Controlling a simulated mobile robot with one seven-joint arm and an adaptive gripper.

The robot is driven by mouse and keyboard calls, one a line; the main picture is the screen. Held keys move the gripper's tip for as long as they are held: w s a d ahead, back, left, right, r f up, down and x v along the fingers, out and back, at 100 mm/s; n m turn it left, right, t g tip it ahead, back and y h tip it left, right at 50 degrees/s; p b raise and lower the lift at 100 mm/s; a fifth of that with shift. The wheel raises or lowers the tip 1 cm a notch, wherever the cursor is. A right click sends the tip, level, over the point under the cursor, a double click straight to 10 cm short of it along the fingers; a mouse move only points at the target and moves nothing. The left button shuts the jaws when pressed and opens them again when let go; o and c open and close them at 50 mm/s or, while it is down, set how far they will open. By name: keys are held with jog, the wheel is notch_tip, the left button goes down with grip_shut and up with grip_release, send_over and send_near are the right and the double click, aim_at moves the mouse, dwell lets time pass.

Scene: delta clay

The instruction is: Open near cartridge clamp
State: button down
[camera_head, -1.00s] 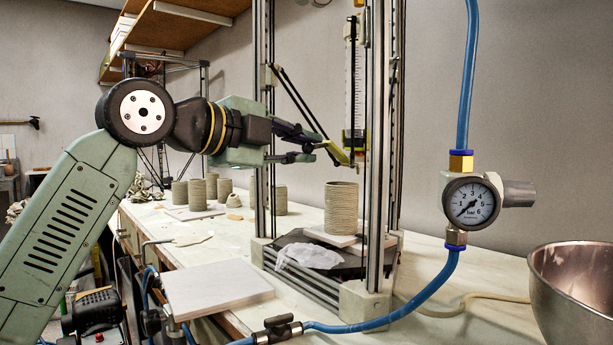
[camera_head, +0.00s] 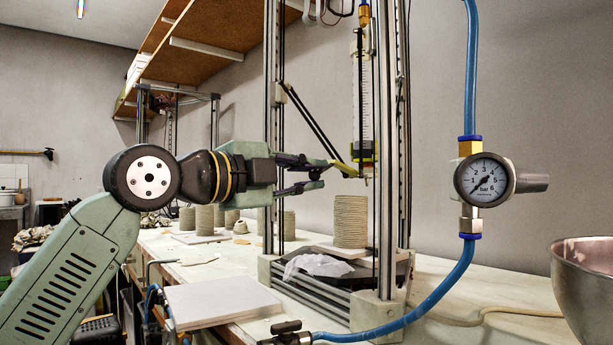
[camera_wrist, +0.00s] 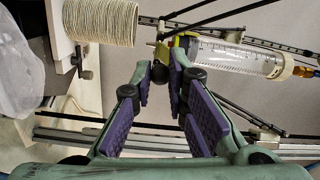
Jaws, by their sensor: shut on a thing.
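The clear cartridge (camera_head: 363,105) hangs upright in the printer frame, with a yellow clamp (camera_head: 345,167) at its lower end. The clamp's yellow lever sticks out to the left. My gripper (camera_head: 326,171) reaches in from the left between the frame posts and is shut on this lever. In the wrist view the cartridge (camera_wrist: 235,56) lies sideways at the upper right. The yellow clamp (camera_wrist: 187,41) is at its nozzle end, just beyond my purple-padded fingertips (camera_wrist: 164,66). The fingers partly hide the lever there, so its exact seat between them is unclear.
Metal posts (camera_head: 386,200) and thin black rods stand close around the gripper. A ribbed clay cylinder (camera_head: 350,222) stands on a board below the nozzle. A blue hose with a gauge (camera_head: 484,180) is at the right, beside a metal bowl (camera_head: 585,275).

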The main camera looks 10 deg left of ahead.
jog(key=shift+f, duration=0.1)
jog(key=c, duration=1.5)
grip_release()
jog(key=shift+c, duration=0.2)
jog(key=v, duration=1.2)
